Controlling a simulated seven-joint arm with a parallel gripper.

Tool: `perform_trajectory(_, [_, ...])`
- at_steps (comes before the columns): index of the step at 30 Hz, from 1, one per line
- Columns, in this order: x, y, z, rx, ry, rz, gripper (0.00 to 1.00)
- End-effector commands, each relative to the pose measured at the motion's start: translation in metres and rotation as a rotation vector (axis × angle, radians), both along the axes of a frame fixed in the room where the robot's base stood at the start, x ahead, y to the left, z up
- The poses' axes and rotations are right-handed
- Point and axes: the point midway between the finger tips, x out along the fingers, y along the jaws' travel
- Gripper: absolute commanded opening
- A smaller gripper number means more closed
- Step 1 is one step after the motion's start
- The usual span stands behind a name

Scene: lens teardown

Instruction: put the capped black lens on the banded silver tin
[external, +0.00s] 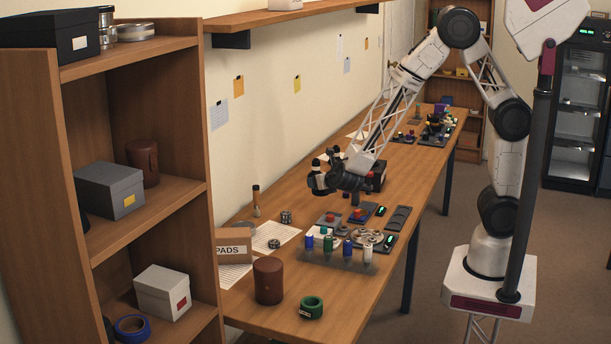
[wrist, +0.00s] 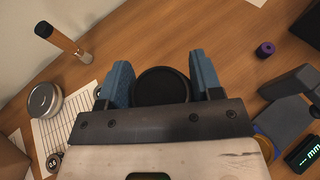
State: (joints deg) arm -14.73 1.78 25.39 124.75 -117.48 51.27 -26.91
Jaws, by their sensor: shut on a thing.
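My gripper (wrist: 160,76) has its blue fingers on both sides of a round black lens (wrist: 162,88) with a flat black cap facing the wrist camera. It is shut on the lens. In the external view my gripper (external: 320,182) hangs above the table's wall side, and the lens is hard to tell from the dark gripper parts. A round silver tin (wrist: 45,100) with a grey top stands to the left in the wrist view, at the edge of a printed sheet, apart from the lens. Its band is not clear here.
A wooden-handled brush (wrist: 62,40) stands upright near the wall. A small round dial (wrist: 54,162) lies by the sheet. A PADS box (external: 233,246), brown canister (external: 268,280) and green tape roll (external: 312,307) occupy the near table end. Colored bottles (external: 328,245) stand in a rack.

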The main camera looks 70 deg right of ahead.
Motion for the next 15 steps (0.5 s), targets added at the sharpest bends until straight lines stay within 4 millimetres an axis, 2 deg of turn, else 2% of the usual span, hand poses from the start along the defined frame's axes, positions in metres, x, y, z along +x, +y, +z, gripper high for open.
perform_trajectory(9, [0.03,0.082,-0.007,0.0,-0.002,0.092,0.29])
perform_trajectory(15, [0.043,0.134,-0.012,0.0,-0.002,0.148,0.29])
